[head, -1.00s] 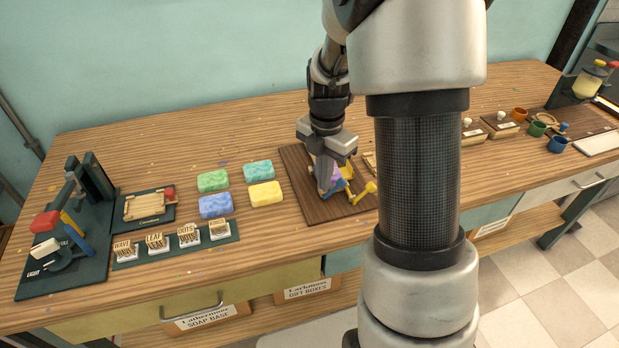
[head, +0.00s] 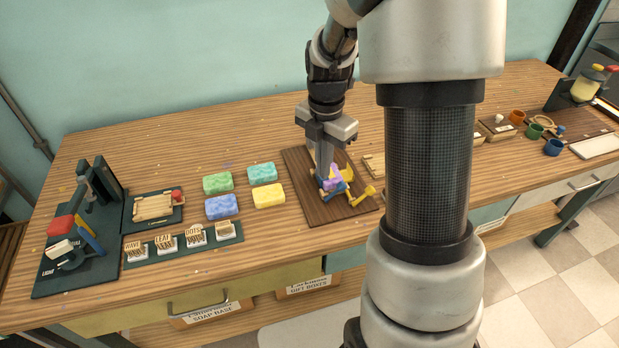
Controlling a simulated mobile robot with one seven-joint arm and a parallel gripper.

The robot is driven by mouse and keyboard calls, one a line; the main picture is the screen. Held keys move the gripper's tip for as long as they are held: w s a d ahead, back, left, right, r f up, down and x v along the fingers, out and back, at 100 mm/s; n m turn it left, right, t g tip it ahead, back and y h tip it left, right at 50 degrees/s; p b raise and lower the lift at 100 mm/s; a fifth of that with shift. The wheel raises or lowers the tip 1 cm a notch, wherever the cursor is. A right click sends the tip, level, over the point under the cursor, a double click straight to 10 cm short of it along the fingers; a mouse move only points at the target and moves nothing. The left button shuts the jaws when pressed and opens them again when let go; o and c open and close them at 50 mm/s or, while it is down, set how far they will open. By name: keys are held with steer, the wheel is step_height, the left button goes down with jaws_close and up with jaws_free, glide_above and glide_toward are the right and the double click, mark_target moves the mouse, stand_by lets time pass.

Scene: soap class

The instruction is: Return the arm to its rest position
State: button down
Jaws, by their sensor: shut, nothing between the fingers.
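My gripper (head: 325,172) points down over the dark wooden board (head: 318,210) in the middle of the table. Its fingers are shut with nothing between them. Small purple (head: 333,183) and yellow-and-blue pieces (head: 347,185) lie on the board right beside and below the fingertips. I cannot tell whether the fingertips touch them. My arm rises from the gripper to the upper middle, and its thick links hide part of the table to the right of the board.
Green (head: 217,182), teal (head: 262,173), blue (head: 221,207) and yellow (head: 269,194) soap bars lie left of the board. A stamp rack (head: 185,243) and a dark press (head: 85,235) stand further left. Cups (head: 535,131) stand at the far right. The table's back left is clear.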

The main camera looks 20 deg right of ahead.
steer(key=s+a+r+m+t+p, duration=0.2)
steer(key=s+r+m+p, duration=0.1)
steer(key=s+r+m, duration=0.3)
steer(key=s+a+r+m+t+p, duration=0.1)
steer(key=s+r+m+p, duration=0.3)
steer(key=r+m, duration=0.6)
steer(key=s+a+r+m+t+p, duration=0.2)
steer(key=s+r+m, duration=0.6)
steer(key=r, duration=0.4)
steer(key=shift+s+a+r+t+p, duration=0.2)
steer(key=shift+a+r+t+p, duration=0.15)
steer(key=shift+a+p, duration=0.5)
